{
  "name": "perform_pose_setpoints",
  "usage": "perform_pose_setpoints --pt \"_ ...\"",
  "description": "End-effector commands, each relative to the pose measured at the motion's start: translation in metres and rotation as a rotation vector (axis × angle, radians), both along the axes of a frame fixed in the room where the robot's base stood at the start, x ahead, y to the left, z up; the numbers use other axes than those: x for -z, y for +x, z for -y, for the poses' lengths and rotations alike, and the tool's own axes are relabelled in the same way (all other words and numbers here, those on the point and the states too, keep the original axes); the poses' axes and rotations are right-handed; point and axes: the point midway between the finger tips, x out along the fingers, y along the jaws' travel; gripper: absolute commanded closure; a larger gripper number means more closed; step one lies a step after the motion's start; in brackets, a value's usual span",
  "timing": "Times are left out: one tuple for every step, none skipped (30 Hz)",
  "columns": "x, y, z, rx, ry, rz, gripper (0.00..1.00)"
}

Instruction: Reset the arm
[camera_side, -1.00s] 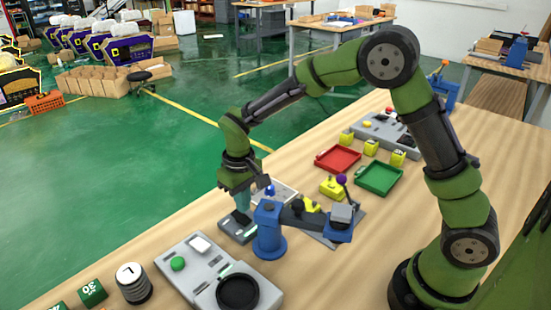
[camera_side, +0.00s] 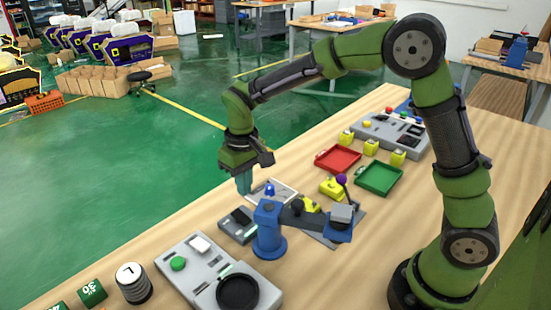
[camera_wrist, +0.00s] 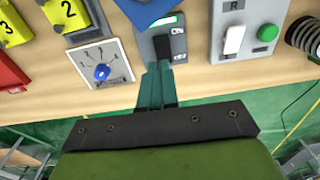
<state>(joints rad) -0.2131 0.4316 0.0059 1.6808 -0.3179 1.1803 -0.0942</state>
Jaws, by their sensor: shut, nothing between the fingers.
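My gripper (camera_side: 244,183) is shut and empty. In the side view it hangs in the air above the far edge of the table, behind the blue post device (camera_side: 268,228). In the wrist view its teal fingers (camera_wrist: 157,86) are together, in front of a small grey card-reader-like box (camera_wrist: 162,40) with a green screen and a dark slot. That box (camera_side: 238,225) stands on the table below my gripper in the side view. A white panel with a blue knob (camera_wrist: 101,72) lies beside it.
A grey console (camera_side: 215,275) with a green button and black round pad stands at the front. A red tray (camera_side: 338,158), a green tray (camera_side: 379,178) and several yellow blocks (camera_side: 397,158) are further back. The right part of the wooden table (camera_side: 480,160) has free room.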

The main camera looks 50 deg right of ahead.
Motion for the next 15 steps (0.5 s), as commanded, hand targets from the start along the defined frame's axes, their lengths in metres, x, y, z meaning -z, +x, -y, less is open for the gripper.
perform_pose_setpoints --pt "-0.014 -0.006 0.004 0.015 0.013 0.026 1.00" --pt "-0.022 -0.010 0.007 0.025 0.022 0.043 1.00" --pt "-0.035 -0.018 0.011 0.040 0.035 0.069 1.00" --pt "-0.044 -0.024 0.015 0.054 0.047 0.090 1.00" --pt "-0.054 -0.032 0.018 0.067 0.059 0.113 1.00" --pt "-0.066 -0.042 0.023 0.085 0.075 0.144 1.00" --pt "-0.074 -0.050 0.027 0.100 0.088 0.166 1.00" --pt "-0.082 -0.058 0.030 0.114 0.099 0.190 1.00" --pt "-0.091 -0.070 0.034 0.133 0.115 0.220 1.00" --pt "-0.097 -0.079 0.037 0.147 0.126 0.244 1.00" --pt "-0.103 -0.087 0.040 0.161 0.138 0.267 1.00" --pt "-0.110 -0.099 0.043 0.178 0.153 0.298 1.00" --pt "-0.114 -0.108 0.046 0.192 0.164 0.323 1.00" --pt "-0.118 -0.117 0.048 0.206 0.175 0.346 1.00" --pt "-0.122 -0.128 0.051 0.223 0.190 0.378 1.00"
